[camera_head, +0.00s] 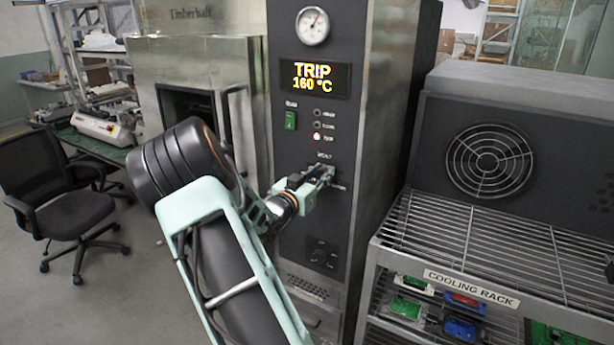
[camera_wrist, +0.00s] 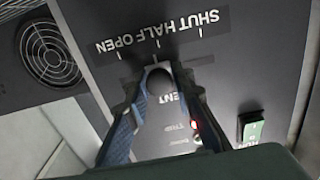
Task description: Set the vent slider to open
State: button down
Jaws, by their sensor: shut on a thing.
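The vent slider's dark round knob (camera_wrist: 158,78) is in the wrist view, between my gripper's fingers (camera_wrist: 160,88). My gripper is shut on the knob. The label strip (camera_wrist: 160,32) reading SHUT, HALF and OPEN is just above it in that view, with tick marks. The knob lies about in line with the middle tick, by HALF. In the head view my gripper (camera_head: 322,178) is at the front of the dark oven panel (camera_head: 300,220), under the vent label. It hides most of the slider there.
The panel has a lit display (camera_head: 314,77) reading TRIP 160 °C, a green switch (camera_head: 291,120), indicator lamps and a lower dial (camera_head: 322,257). A gauge (camera_head: 313,26) is above. A cooling rack (camera_head: 470,238) with a fan stands close on the right. An office chair (camera_head: 62,200) is at left.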

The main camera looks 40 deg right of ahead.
aim_at(342, 172)
jog(key=s, duration=0.1)
jog(key=s+d+b, duration=0.1)
jog(key=s, duration=0.2)
jog(key=shift+s+d+f, duration=0.1)
jog(key=shift+s+d, duration=0.05)
jog(key=shift+d, duration=0.25)
jog(key=c, duration=1.7)
grip_release()
jog(key=shift+s, duration=0.15)
jog(key=shift+c, duration=0.2)
jog(key=shift+a, duration=0.55)
jog(key=v, duration=1.1)
jog(key=shift+d, duration=0.1)
